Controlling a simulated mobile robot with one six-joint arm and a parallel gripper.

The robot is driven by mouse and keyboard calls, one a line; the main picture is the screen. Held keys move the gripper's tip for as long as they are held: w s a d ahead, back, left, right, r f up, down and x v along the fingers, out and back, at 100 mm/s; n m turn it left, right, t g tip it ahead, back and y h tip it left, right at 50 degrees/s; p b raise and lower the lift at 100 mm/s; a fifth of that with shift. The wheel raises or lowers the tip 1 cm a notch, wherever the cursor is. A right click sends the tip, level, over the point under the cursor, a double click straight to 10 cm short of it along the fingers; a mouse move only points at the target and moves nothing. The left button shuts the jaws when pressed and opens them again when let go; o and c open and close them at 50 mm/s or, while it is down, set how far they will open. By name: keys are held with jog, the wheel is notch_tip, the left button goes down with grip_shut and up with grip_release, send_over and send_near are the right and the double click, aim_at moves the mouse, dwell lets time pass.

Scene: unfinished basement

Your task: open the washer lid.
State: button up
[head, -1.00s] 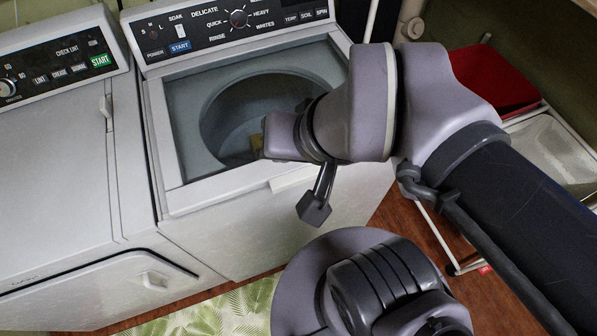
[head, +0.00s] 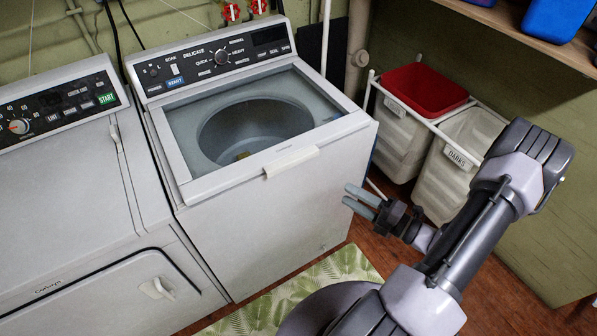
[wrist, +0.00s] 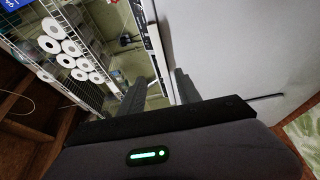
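The white washer (head: 270,230) stands in the middle of the head view. Its lid (head: 176,165) has a pale frame around a see-through panel and lies flat, shut over the drum. A cream handle (head: 291,162) sits on the lid's front edge. Through the panel I see the drum and a small yellow thing inside. My gripper (head: 354,199) is to the right of the washer, lower than the lid and apart from the handle. Its two fingers are parted with nothing between them; the wrist view also shows this gap (wrist: 164,92).
A white dryer (head: 70,200) stands close on the left. A leaf-pattern mat (head: 270,305) lies on the floor in front. Shelving with white rolls (wrist: 62,45) shows in the wrist view.

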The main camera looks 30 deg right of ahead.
aim_at(294, 165)
jog(key=b+x, duration=0.3)
jog(key=x, duration=1.2)
jog(key=shift+w+a+f, duration=0.1)
jog(key=shift+w+a, duration=0.05)
jog(key=shift+w, duration=0.2)
jog(key=shift+w+a, duration=0.25)
jog(key=shift+w, duration=0.35)
jog(key=shift+s, duration=0.1)
grip_shut()
jog(key=shift+a, duration=0.1)
